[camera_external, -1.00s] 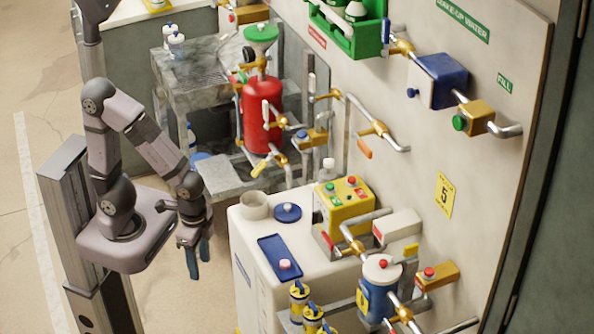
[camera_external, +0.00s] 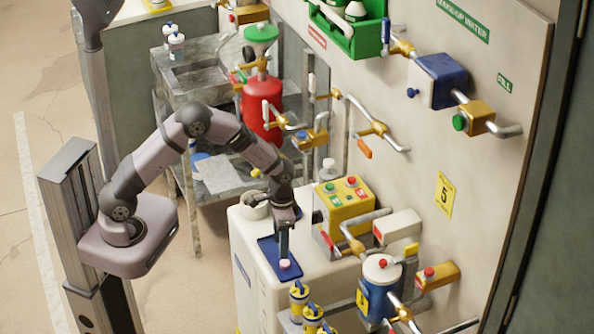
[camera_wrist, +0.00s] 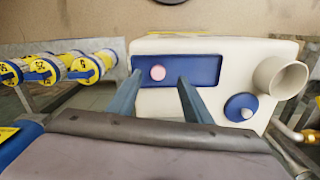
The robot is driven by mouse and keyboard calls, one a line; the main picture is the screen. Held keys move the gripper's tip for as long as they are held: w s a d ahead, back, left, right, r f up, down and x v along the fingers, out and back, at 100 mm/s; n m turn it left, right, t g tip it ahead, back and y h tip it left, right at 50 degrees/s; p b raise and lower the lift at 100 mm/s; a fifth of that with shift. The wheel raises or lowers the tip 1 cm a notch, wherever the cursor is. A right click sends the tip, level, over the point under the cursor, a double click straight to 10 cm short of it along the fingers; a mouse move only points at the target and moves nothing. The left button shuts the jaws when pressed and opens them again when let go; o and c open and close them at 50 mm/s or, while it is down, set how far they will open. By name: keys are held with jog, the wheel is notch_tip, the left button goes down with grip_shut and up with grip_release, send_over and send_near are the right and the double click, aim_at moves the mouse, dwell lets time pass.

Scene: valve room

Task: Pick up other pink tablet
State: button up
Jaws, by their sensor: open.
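A pink tablet (camera_external: 285,264) lies near the front end of a blue rectangular tray (camera_external: 268,254) on the white cabinet top. In the wrist view the pink tablet (camera_wrist: 158,72) sits toward the left half of the blue tray (camera_wrist: 208,70). My gripper (camera_external: 283,256) points down over the tray, with its fingers close to the tablet in the outside view. In the wrist view my gripper (camera_wrist: 157,92) has its two fingers apart and nothing between them, with the tablet seen ahead in the gap. The height above the tray is hard to tell.
A white cup (camera_wrist: 278,77) and a round blue lid with a pale knob (camera_wrist: 241,107) stand beside the tray. A yellow button box (camera_external: 345,205) is to the right. Several yellow cylinders (camera_wrist: 45,68) stand beyond the cabinet's edge.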

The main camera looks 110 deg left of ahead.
aim_at(285, 263)
jog(key=shift+w+a+r, duration=0.3)
jog(key=shift+w+a, duration=0.15)
jog(key=shift+w, duration=0.05)
jog(key=shift+d+f+m, duration=0.1)
jog(key=shift+f+m, duration=0.15)
jog(key=shift+m, duration=0.15)
jog(key=shift+d+f+p, duration=0.15)
jog(key=shift+f+p, duration=1.1)
jog(key=shift+f, duration=2.2)
jog(key=shift+c, duration=0.3)
jog(key=c, duration=1)
